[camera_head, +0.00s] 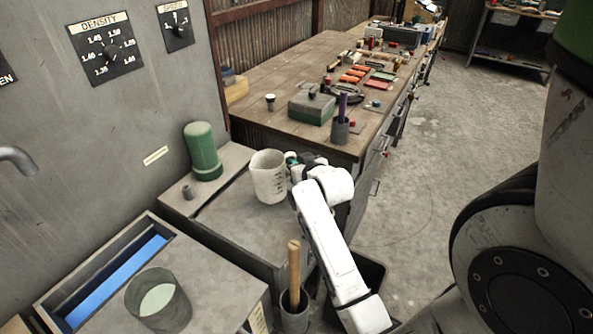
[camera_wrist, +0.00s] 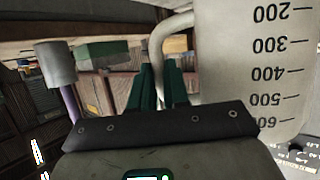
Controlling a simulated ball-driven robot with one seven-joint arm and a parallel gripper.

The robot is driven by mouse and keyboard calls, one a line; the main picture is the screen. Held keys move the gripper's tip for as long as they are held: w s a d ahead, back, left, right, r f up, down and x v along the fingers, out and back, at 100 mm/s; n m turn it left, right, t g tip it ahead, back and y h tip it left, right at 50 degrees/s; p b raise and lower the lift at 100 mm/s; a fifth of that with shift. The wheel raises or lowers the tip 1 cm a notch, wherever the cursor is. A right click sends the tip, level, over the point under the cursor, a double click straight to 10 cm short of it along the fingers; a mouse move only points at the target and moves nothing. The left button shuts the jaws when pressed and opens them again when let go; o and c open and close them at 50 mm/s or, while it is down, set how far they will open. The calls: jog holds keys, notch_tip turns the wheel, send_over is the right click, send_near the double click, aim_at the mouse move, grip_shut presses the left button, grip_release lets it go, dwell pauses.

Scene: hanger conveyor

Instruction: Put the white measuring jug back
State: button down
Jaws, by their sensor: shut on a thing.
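The white measuring jug (camera_head: 268,178) is upright over the grey ledge beside the panel wall. I cannot tell whether its base touches the ledge. In the wrist view the jug (camera_wrist: 245,65) fills the right side, its printed scale upside down, with its curved handle at the middle. My gripper (camera_head: 292,161) is at the jug's right side. Its green fingers (camera_wrist: 162,84) are shut on the handle; the exact contact is partly hidden by the dark gripper edge.
A green cylinder (camera_head: 202,150) stands on the ledge left of the jug. A beaker of pale liquid (camera_head: 158,301) stands in front, beside a blue-filled trough (camera_head: 118,282). A wooden-handled tool (camera_head: 294,275) stands in a grey holder. The wooden workbench (camera_head: 262,80) behind carries many items.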

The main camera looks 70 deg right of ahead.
jog(key=shift+d+f+p, duration=0.2)
jog(key=shift+f+p, duration=0.25)
jog(key=shift+f, duration=1.25)
jog(key=shift+f, duration=0.2)
jog(key=c, duration=1.1)
grip_release()
jog(key=shift+r, duration=0.1)
jog(key=shift+r, duration=0.2)
jog(key=shift+s+a, duration=0.2)
jog(key=shift+a, duration=0.1)
jog(key=b+v, duration=0.1)
jog(key=v, duration=1)
